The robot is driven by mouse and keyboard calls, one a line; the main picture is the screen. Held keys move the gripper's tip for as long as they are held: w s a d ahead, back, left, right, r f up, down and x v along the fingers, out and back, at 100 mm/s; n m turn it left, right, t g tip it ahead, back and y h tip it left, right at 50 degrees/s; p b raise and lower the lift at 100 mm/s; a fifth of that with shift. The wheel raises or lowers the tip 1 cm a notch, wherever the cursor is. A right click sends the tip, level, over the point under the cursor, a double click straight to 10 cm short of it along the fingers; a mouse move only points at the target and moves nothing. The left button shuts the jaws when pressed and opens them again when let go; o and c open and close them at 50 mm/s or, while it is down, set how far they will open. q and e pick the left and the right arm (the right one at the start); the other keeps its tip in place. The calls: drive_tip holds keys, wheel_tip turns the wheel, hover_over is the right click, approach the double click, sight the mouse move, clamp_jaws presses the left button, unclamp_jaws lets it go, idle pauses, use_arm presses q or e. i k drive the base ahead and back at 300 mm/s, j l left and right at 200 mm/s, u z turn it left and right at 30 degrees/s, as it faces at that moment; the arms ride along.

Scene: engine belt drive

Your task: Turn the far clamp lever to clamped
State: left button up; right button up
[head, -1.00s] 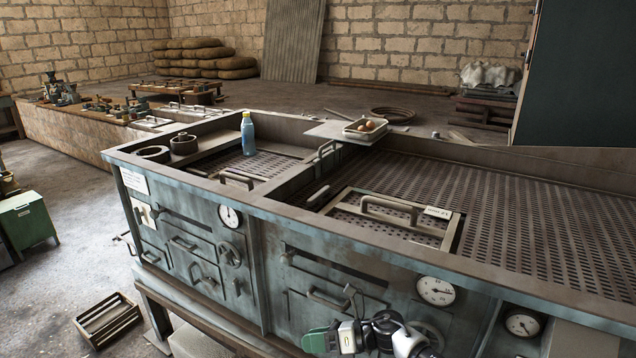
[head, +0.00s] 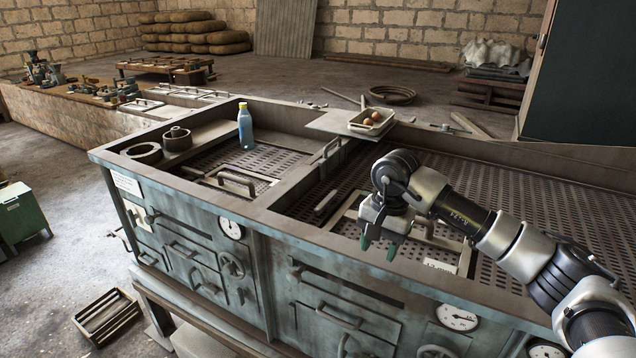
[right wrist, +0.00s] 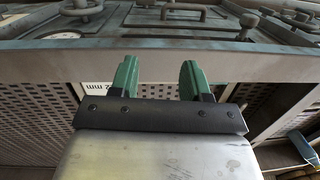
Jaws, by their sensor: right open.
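My right gripper (head: 378,247) is open and empty, with green fingertips pointing down over the framed hatch (head: 335,226) in the top of the belt-drive machine. It also shows in the right wrist view (right wrist: 158,78), with a clear gap between the fingers. A short grey bar like a lever (head: 325,202) lies beside the hatch, left of and apart from the gripper. A raised handle (head: 332,148) stands farther back. I cannot tell which part is the far clamp lever or how it is set. My right wrist hides part of the hatch. My left gripper is not in view.
The machine's rim (head: 262,222) runs along the front of the perforated beds. A white label card (head: 440,265) lies by the hatch. Gauges and handles cover the front.

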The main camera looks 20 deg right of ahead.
sight(325, 204)
drive_tip(key=i, duration=1.1)
